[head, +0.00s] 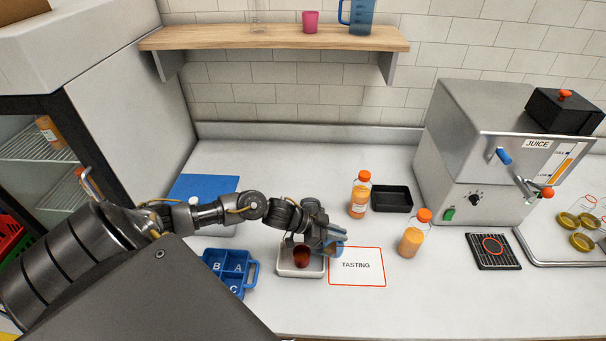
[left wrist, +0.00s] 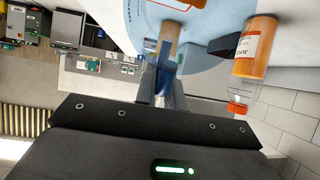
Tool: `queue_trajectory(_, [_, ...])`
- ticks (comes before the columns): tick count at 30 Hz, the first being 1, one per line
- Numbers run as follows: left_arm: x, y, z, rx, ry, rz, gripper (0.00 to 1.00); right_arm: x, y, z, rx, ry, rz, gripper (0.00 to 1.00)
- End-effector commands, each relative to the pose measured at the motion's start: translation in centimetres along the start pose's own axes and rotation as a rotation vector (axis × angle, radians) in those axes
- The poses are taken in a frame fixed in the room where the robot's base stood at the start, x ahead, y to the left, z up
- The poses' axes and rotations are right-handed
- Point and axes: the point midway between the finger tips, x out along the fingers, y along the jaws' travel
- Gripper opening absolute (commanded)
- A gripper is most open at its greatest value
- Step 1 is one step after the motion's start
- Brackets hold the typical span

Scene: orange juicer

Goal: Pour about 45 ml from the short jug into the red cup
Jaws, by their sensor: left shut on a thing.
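The red cup (head: 302,257) stands on a small white-rimmed tray or scale (head: 301,273) in the head view. My left gripper (head: 327,236) is just right of and above it, shut on the handle of the short jug. The small bluish see-through jug (head: 338,247) shows beside the cup, partly hidden by the gripper. In the left wrist view the blue handle (left wrist: 165,72) sits between the fingers, with tan-orange colour beyond it. I cannot tell the jug's exact tilt or whether liquid is flowing. My right gripper is not in view.
The TASTING card (head: 357,266) lies right of the cup. Juice bottles (head: 361,195) (head: 412,236) and a black tray (head: 392,198) stand behind and right. A blue lettered caddy (head: 229,270) is at left. The juicer (head: 490,155) is at right. A shelf (head: 275,38) holds a pink cup and blue jug.

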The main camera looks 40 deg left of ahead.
Motion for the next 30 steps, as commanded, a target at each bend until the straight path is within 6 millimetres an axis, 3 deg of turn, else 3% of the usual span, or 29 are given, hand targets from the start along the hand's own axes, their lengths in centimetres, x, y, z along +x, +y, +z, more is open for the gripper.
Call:
queue_trajectory(5, [0.1, 0.0, 0.0, -0.001, -0.011, 0.000, 0.00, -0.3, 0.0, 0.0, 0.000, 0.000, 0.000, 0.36])
queue_trajectory(13, [0.6, 0.1, -1.2, 0.001, -0.114, 0.002, 0.00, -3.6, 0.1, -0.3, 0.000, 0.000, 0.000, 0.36])
queue_trajectory(26, [5.9, 0.0, -0.5, 0.003, -0.551, 0.002, 0.00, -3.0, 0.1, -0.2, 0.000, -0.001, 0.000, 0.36])
queue_trajectory(30, [7.7, 0.1, 0.7, 0.001, -0.658, 0.002, 0.00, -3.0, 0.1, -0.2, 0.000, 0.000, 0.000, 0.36])
